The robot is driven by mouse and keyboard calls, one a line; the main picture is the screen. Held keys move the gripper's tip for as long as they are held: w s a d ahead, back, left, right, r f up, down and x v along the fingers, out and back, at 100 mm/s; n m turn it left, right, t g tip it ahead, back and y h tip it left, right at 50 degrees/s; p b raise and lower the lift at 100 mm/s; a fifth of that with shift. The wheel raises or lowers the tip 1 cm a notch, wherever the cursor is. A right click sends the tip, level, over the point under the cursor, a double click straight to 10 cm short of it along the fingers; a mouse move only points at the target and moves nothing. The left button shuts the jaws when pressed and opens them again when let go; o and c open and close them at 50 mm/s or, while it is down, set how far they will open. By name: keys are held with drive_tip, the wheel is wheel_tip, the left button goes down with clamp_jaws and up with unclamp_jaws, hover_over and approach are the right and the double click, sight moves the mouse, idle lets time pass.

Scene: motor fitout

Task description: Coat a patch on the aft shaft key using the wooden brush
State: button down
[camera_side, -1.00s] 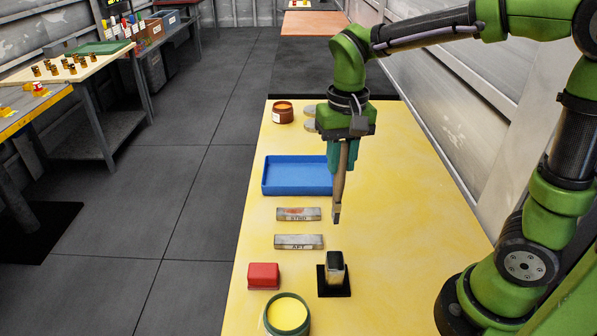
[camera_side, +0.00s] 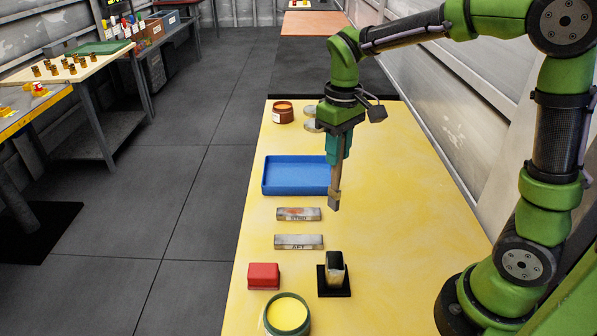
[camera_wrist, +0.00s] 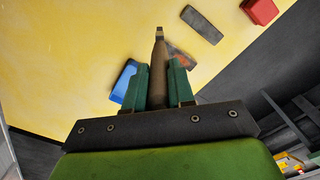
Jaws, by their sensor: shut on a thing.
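The aft shaft key (camera_side: 298,242) is a grey bar marked AFT, lying flat on the yellow table. It appears as the plain grey bar (camera_wrist: 202,25) in the wrist view. My gripper (camera_side: 336,160) is shut on the wooden brush (camera_side: 335,185), which hangs head down above the table, right of the keys and apart from them. The brush (camera_wrist: 158,50) points away from the wrist between my fingers (camera_wrist: 160,85). A second grey bar (camera_side: 298,214) with a reddish patch and lettering lies just behind the aft key; the brush and a finger partly hide it in the wrist view.
A blue tray (camera_side: 290,190) lies behind the keys. A red block (camera_side: 264,275), a pot of yellow stuff (camera_side: 288,316) and a dark block on a black base (camera_side: 334,274) stand in front. A brown jar (camera_side: 283,113) is at the back. The table's right side is clear.

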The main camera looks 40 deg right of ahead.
drive_tip(key=shift+a, duration=0.3)
drive_tip(key=s+a+r+g+y, duration=0.1)
drive_tip(key=s+a+r, duration=0.15)
drive_tip(key=a, duration=0.45)
drive_tip(key=s+a+r+g+y, duration=0.1)
drive_tip(key=s+a, duration=0.2)
drive_tip(key=a, duration=0.4)
drive_tip(key=s+a+r+g+y, duration=0.1)
drive_tip(key=s+a+r, duration=0.1)
drive_tip(key=a, duration=0.5)
drive_tip(key=shift+s+a+f, duration=0.1)
drive_tip(key=shift+a+f, duration=0.05)
drive_tip(key=shift+f, duration=3.4)
wheel_tip(320, 180, up, 7)
